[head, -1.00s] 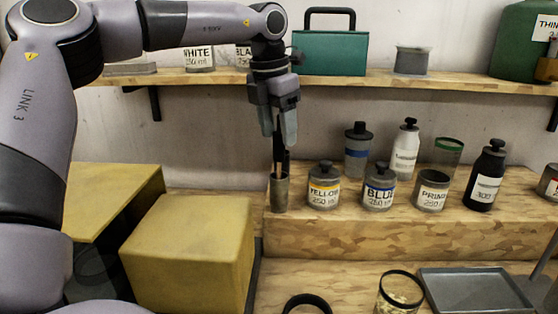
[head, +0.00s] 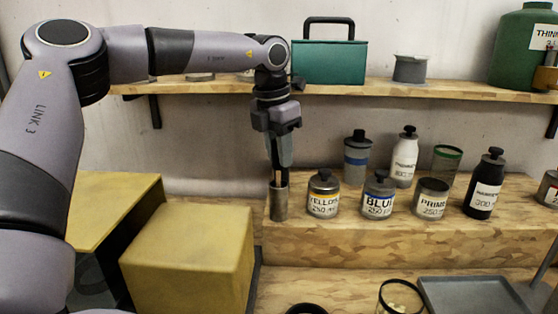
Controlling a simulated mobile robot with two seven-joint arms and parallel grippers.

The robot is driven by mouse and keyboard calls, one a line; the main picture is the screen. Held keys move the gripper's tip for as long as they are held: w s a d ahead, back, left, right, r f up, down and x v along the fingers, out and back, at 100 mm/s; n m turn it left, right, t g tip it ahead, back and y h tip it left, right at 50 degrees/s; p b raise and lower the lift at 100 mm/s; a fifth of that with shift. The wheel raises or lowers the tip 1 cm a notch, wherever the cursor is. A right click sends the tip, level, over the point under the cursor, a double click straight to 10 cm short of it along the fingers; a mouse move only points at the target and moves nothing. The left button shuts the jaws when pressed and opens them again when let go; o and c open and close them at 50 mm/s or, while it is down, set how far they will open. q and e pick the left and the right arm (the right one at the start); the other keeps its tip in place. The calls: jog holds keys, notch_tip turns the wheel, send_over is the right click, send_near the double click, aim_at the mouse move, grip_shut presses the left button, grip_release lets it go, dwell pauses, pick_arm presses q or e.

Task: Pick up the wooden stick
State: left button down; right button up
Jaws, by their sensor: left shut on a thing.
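A narrow grey metal cup (head: 279,203) stands at the left end of the raised wooden step. A thin stick (head: 278,179) stands upright in it, with only a short length showing above the rim. My left gripper (head: 279,165) points straight down just above the cup, its fingers closed around the stick's upper part. The fingers hide most of the stick, and the cup hides its lower end. My right gripper is not in view.
Close to the right of the cup stand the yellow jar (head: 323,196), the blue jar (head: 378,197) and several other containers. A shelf (head: 200,88) runs behind my arm. Yellow blocks (head: 190,262) stand at lower left. A grey tray (head: 470,296) lies at lower right.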

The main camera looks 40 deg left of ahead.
pick_arm(q)
notch_tip(320, 180, up, 11)
jog(key=shift+r, duration=0.2)
jog(key=shift+s+d+r, duration=0.1)
jog(key=shift+d+r, duration=0.05)
jog(key=shift+r, duration=0.15)
jog(key=s+d+b, duration=0.6)
jog(key=s+d, duration=0.5)
jog(key=s, duration=0.2)
jog(key=shift+s+d, duration=0.2)
jog(key=shift+s, duration=0.1)
jog(key=c, duration=1.7)
grip_release()
jog(key=shift+c, duration=0.2)
grip_shut()
